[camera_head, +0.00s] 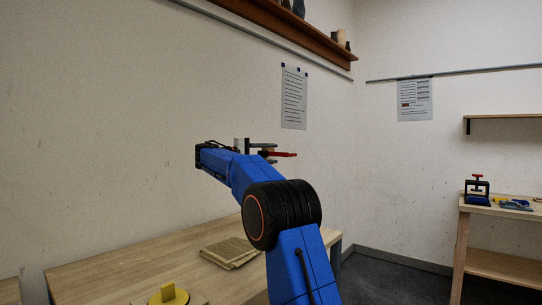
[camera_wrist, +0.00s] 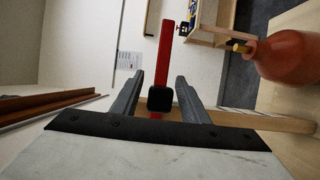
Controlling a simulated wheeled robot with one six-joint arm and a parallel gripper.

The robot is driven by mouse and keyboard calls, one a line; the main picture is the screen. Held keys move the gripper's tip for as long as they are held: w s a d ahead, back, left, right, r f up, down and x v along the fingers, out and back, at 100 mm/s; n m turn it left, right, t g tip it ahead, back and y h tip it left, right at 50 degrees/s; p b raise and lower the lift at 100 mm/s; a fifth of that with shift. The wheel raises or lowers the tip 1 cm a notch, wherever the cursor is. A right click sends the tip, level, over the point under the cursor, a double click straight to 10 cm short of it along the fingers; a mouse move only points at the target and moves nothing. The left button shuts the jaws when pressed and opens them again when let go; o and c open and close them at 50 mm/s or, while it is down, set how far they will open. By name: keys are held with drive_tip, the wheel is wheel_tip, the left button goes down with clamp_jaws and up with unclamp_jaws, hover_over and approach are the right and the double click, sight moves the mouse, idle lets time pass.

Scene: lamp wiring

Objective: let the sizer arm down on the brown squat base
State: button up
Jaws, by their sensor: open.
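In the wrist view a red bar (camera_wrist: 165,50), which looks like the sizer arm, runs up the picture between the fingers of my gripper (camera_wrist: 158,88). A black knob (camera_wrist: 160,98) on the bar lies between the open fingers, with gaps showing at both sides. The red bar also shows in the head view (camera_head: 284,154), lying level beside my gripper (camera_head: 262,149). A rounded reddish-brown body (camera_wrist: 289,60), likely the brown squat base, is at the right edge of the wrist view, apart from my fingers and partly cut off. I cannot make it out in the head view.
A wooden table (camera_head: 120,262) along the wall bears a flat brown stack (camera_head: 230,252) and a yellow disc (camera_head: 168,295) with a block. A far bench (camera_head: 515,213) at the right holds a red-and-black clamp-like device (camera_head: 477,189). A wall shelf (camera_head: 290,35) is above.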

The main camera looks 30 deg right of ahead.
drive_tip(key=shift+d, duration=0.3)
drive_tip(key=shift+c, duration=0.6)
clamp_jaws()
wheel_tip(320, 180, down, 14)
idle(0.6)
drive_tip(key=shift+o, duration=0.6)
unclamp_jaws()
drive_tip(key=shift+w, duration=0.1)
